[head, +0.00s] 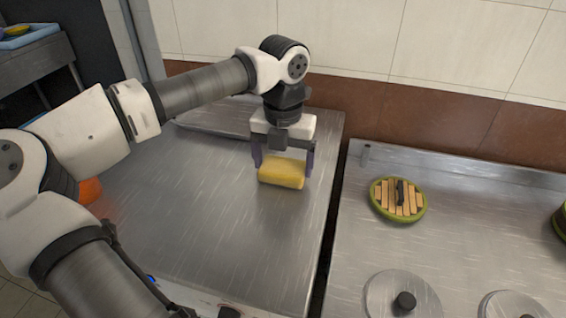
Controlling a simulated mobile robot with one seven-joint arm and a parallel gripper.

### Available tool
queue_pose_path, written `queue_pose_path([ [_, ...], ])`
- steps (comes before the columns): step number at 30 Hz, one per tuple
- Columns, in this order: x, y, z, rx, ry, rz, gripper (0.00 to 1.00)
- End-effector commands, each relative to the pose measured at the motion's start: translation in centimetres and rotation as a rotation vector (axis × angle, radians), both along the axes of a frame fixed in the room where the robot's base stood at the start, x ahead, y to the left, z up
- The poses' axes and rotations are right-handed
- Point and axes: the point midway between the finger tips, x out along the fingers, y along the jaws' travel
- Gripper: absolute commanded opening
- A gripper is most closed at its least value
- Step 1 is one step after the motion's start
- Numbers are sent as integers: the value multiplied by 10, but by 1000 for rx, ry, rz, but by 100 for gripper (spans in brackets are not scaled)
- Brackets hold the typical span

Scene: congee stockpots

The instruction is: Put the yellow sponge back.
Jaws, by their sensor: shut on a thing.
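The yellow sponge (282,173) is a small yellow block in the head view, over the right part of the left steel counter. My gripper (283,168) points down and is shut on the sponge, with one dark finger at each end of it. The sponge looks roughly level. I cannot tell whether its underside touches the counter or hangs just above it.
The left steel counter (200,225) has wide bare room. A dark gap separates it from the right steel top (460,230), which bears a green-rimmed wooden lid (398,200) and metal lids (400,298). A blue tray (28,36) with a yellow item stands far left. An orange object (90,190) is partly hidden behind my arm.

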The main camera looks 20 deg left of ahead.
Motion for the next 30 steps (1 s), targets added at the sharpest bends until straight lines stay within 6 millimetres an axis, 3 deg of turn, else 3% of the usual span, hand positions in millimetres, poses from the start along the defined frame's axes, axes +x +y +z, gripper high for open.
queue_pose_path([
  [5, 0, 0, -4, 0, 0, 0, 64],
  [6, 0, 0, -4, 0, 0, 0, 87],
  [9, 0, 0, -3, 0, 0, 0, 100],
  [21, 0, 0, 4, 0, 0, 0, 100],
  [30, 0, 0, 54, 1, -1, 2, 100],
])
